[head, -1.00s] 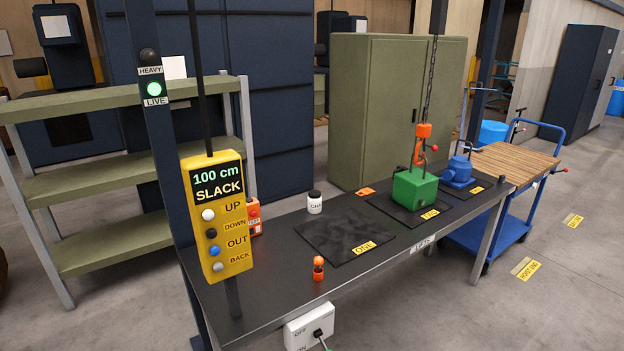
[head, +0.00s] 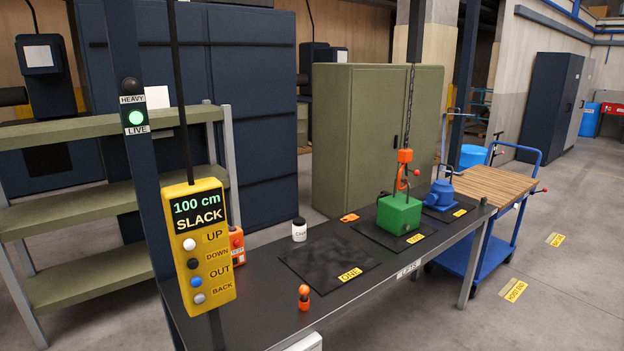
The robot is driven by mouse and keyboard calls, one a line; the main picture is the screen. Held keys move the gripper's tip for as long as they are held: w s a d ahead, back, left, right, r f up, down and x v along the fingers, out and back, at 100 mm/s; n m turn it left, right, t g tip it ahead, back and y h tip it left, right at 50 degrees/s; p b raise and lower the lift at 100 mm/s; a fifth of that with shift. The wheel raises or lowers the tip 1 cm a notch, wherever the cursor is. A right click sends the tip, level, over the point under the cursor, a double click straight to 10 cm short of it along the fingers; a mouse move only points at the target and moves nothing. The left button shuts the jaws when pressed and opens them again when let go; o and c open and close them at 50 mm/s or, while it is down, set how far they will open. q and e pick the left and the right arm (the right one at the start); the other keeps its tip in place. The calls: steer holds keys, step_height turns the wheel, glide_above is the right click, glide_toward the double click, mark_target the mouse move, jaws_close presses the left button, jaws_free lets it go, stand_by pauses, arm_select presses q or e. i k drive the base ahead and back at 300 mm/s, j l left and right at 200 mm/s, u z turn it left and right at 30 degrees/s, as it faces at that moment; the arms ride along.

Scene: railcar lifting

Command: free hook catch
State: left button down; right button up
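An orange hook (head: 403,170) hangs on a chain (head: 411,100) directly above a green block (head: 399,213). The hook's lower part is at the block's top, where a thin handle or catch shows; I cannot tell whether they are engaged. The green block sits on a dark mat on the bench (head: 250,303). A yellow pendant (head: 199,248) hangs at the left and reads "100 cm SLACK", with buttons UP, DOWN, OUT and BACK. A green lamp (head: 136,117) glows between the labels HEAVY and LIVE. Neither of my grippers is in view.
A blue machine part (head: 441,195) stands behind the green block. An empty mat (head: 318,262) marked ONE, a small orange object (head: 304,297) and a white jar (head: 299,229) are on the bench.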

mark_target(416, 173)
steer(key=i+l+u, duration=0.2)
steer(key=i+l, duration=0.55)
steer(key=i, duration=0.3)
steer(key=i+l+u, duration=0.2)
steer(key=i+l, duration=0.7)
steer(key=i, duration=0.1)
